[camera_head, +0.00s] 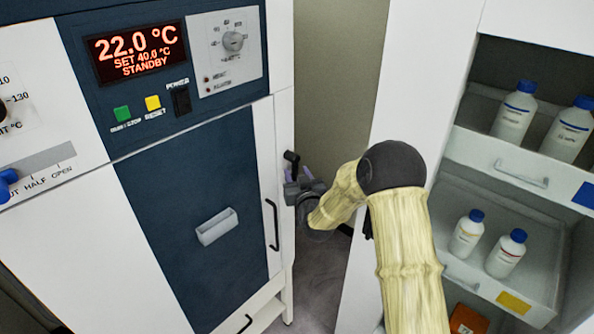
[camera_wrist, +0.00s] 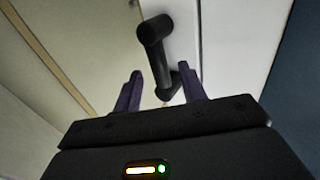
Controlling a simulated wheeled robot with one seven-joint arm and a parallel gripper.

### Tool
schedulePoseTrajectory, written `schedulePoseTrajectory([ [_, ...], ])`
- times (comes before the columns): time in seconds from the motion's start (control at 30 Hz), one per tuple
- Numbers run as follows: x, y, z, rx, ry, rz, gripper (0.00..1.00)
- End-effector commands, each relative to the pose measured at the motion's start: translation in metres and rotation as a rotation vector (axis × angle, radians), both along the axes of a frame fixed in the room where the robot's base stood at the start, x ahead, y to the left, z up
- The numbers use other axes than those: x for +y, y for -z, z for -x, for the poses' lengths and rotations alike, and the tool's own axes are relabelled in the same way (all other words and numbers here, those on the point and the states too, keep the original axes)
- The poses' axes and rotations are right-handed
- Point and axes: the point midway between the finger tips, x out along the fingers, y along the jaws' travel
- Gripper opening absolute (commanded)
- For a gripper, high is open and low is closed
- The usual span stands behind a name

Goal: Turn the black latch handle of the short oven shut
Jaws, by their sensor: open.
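The black latch handle (camera_head: 291,157) sticks out at the right side of the white and blue oven (camera_head: 195,190). In the wrist view the handle (camera_wrist: 156,50) is a thick black bar with a rounded knob end, and it slants down between my fingers. My gripper (camera_head: 299,178) is at the oven's right edge, just below the knob. In the wrist view my gripper (camera_wrist: 161,80) has its two purple fingers apart, one on each side of the bar. I cannot tell whether either finger touches it. The handle's base is partly hidden. The oven's blue door looks closed.
A black bar pull (camera_head: 272,225) is on the oven front, left of my gripper. A display (camera_head: 137,52) reads 22.0 °C, STANDBY. A white shelf unit (camera_head: 405,70) with several blue-capped bottles stands close on the right. A narrow gap of floor (camera_head: 318,268) lies between them.

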Motion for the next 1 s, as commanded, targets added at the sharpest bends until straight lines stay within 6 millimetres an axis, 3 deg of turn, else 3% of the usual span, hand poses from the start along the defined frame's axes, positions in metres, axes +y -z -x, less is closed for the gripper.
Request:
schedulePoseTrajectory([
  [0.4,0.0028,0.0001,-0.0084,0.000,0.000,0.000,0.41],
  [0.6,0.0028,0.0000,-0.0084,0.000,0.000,0.000,0.02],
  [1.0,0.0032,-0.0009,-0.0076,0.016,0.000,-0.013,0.00],
])
